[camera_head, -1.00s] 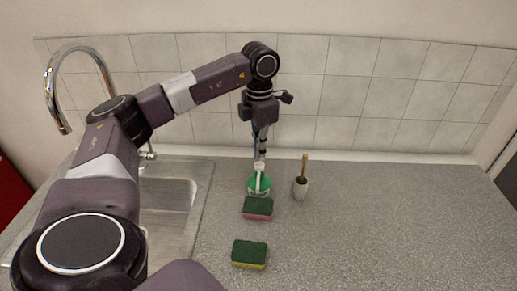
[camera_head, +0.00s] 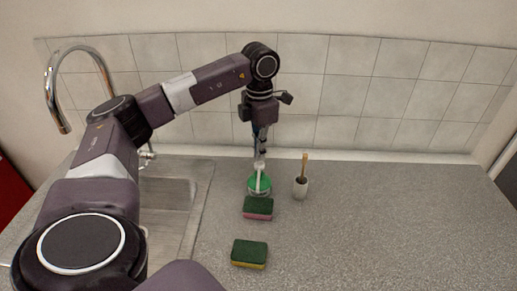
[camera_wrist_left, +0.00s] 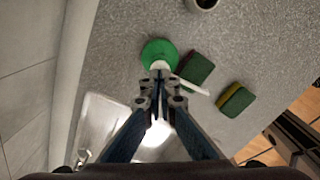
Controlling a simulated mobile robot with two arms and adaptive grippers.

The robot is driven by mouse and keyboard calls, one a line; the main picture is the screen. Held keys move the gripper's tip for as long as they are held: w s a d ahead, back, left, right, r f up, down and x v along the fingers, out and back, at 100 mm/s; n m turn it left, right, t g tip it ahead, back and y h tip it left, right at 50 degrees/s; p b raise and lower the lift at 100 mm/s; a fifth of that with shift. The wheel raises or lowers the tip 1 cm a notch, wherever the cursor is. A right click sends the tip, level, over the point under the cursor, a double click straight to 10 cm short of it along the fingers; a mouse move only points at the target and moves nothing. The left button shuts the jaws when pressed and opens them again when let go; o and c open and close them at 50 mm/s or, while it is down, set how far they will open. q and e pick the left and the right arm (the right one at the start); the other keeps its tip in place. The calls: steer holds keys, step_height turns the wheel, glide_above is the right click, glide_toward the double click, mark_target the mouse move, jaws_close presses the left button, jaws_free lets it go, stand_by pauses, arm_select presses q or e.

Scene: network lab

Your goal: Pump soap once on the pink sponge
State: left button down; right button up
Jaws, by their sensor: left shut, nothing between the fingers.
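The soap dispenser (camera_head: 259,187) is a green bottle with a white pump, standing behind the pink sponge. The pink sponge (camera_head: 258,209) lies flat, green side up, with its pink edge facing me. My left gripper (camera_head: 260,160) points down, shut and empty, with its fingertips at the pump head, seemingly touching it. In the left wrist view, the shut fingertips (camera_wrist_left: 160,77) meet the white pump top above the green bottle (camera_wrist_left: 158,50). The white spout (camera_wrist_left: 192,87) reaches out beside the pink sponge (camera_wrist_left: 195,68). No soap is visible on the sponge. My right gripper is out of view.
A second sponge, green and yellow (camera_head: 249,254), lies nearer to me. The sink (camera_head: 170,205) and faucet (camera_head: 55,100) are on the left. The right counter is clear.

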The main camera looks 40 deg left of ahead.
mark_target(259, 164)
arm_select(q)
steer(key=shift+s+f+b, duration=0.1)
steer(key=shift+f+b, duration=0.9)
steer(key=shift+f, duration=0.65)
steer(key=shift+r+p, duration=0.9)
steer(key=shift+r, duration=0.05)
steer(key=shift+r+p, duration=0.5)
steer(key=shift+r, duration=0.25)
steer(key=shift+r+p, duration=0.3)
step_height(259, 164, up, 5)
steer(key=p, duration=0.4)
steer(key=shift+r, duration=0.2)
